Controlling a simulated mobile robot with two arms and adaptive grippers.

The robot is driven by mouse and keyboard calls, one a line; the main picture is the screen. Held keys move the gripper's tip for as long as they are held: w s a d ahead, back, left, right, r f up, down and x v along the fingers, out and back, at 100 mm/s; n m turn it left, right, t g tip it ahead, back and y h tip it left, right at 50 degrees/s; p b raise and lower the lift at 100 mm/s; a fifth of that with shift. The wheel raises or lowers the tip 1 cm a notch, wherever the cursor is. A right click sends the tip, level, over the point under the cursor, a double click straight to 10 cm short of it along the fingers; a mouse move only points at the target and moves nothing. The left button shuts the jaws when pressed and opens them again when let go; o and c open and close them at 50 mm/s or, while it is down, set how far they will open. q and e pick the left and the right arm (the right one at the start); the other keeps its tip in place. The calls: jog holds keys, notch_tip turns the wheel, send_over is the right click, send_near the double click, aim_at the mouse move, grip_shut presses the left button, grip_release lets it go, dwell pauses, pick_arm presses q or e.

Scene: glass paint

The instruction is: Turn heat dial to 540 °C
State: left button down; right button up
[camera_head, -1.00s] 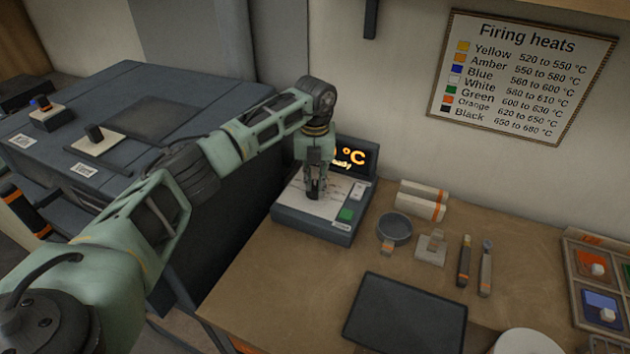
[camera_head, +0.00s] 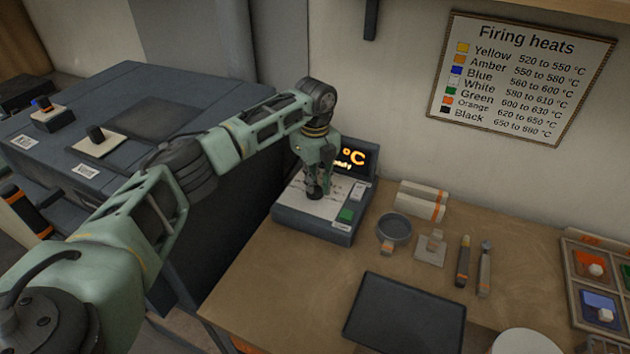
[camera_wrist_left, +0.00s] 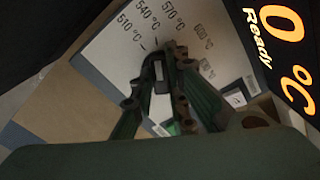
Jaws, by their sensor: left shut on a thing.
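The control box (camera_head: 312,226) stands at the back left of the bench, with a pale dial face and a lit display (camera_head: 352,158). My left gripper (camera_head: 316,192) points down onto the face and is shut on the heat dial, mostly hidden by the fingers. In the left wrist view the fingers (camera_wrist_left: 165,62) close around the dial (camera_wrist_left: 161,80). Printed marks 510 °C, 540 °C and 570 °C show beyond them; further marks are too small to read. The display there (camera_wrist_left: 280,40) shows "0 °C Ready", its leading digits cut off. I cannot tell the dial's exact setting. My right gripper is not in view.
A green button (camera_head: 346,215) and a light switch (camera_head: 357,191) sit right of the dial. A grey cup (camera_head: 394,230), tools and a dark tray (camera_head: 405,312) lie on the bench. The dark kiln (camera_head: 150,110) stands left. A firing heats chart (camera_head: 522,75) hangs behind.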

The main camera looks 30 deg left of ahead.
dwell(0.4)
pick_arm(q)
jog(key=c, duration=1.7)
grip_release()
notch_tip(320, 180, up, 12)
